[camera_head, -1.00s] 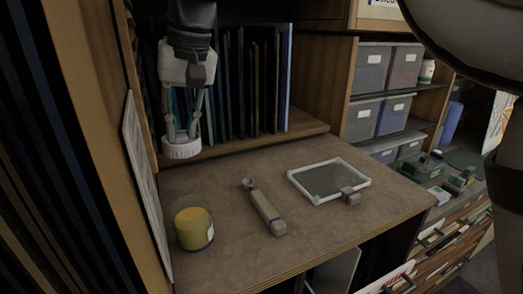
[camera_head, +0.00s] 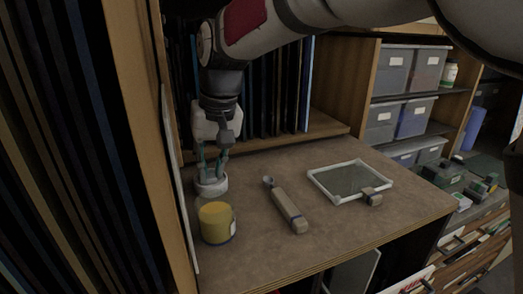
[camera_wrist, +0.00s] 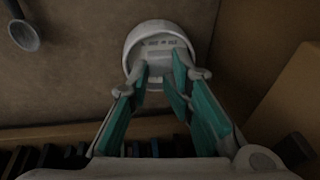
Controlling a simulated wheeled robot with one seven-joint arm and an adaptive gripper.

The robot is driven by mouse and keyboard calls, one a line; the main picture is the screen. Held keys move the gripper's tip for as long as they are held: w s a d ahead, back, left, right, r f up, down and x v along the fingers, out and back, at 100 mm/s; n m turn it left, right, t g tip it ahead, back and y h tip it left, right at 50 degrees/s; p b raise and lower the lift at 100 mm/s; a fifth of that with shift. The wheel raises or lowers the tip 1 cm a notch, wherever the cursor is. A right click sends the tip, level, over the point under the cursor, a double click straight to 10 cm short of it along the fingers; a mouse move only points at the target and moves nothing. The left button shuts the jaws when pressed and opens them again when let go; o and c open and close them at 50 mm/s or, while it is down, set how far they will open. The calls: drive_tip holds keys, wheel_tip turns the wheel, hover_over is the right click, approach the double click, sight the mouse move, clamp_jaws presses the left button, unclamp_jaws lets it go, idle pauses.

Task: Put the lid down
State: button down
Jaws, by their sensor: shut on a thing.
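The lid (camera_head: 211,186) is a white round cap with a ribbed side. It is down at the left of the brown worktop (camera_head: 265,235), just behind the yellow jar (camera_head: 217,223). I cannot tell whether it touches the surface. My gripper (camera_head: 212,170) points down and is shut on the lid. In the wrist view, the teal-padded fingers of my gripper (camera_wrist: 163,78) reach the lid (camera_wrist: 160,42), which shows a white rim around a greyer face with small markings. The yellow jar hides none of the fingers.
A wooden-handled tool (camera_head: 288,207) lies right of the jar. A white-framed glass pane (camera_head: 350,180) lies further right, with a small block (camera_head: 372,197) at its front corner. The worktop's middle is mostly clear.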

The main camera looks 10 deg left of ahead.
sight(222, 185)
drive_tip(key=shift+f, duration=0.15)
drive_tip(key=c, duration=1.4)
unclamp_jaws()
drive_tip(key=w+b+v, duration=0.1)
drive_tip(key=b+v, duration=0.1)
drive_tip(key=v, duration=0.9)
drive_tip(key=s+d+r+m+t, duration=0.1)
drive_tip(key=s+d+r+m, duration=0.1)
drive_tip(key=d, duration=0.9)
drive_tip(key=s+d+f+m+t+h, duration=0.1)
drive_tip(key=s+d+f, duration=0.3)
drive_tip(key=d, duration=0.4)
drive_tip(key=s+d+f+m+t, duration=0.1)
drive_tip(key=s+d+f, duration=0.3)
drive_tip(key=s+d, duration=0.2)
drive_tip(key=s+d+f+m+t+h, duration=0.1)
drive_tip(key=s+d+f, duration=0.3)
drive_tip(key=d, duration=0.6)
drive_tip(key=shift+s+f+m+h, duration=0.35)
drive_tip(key=shift+s+m, duration=0.25)
drive_tip(key=shift+s, duration=0.15)
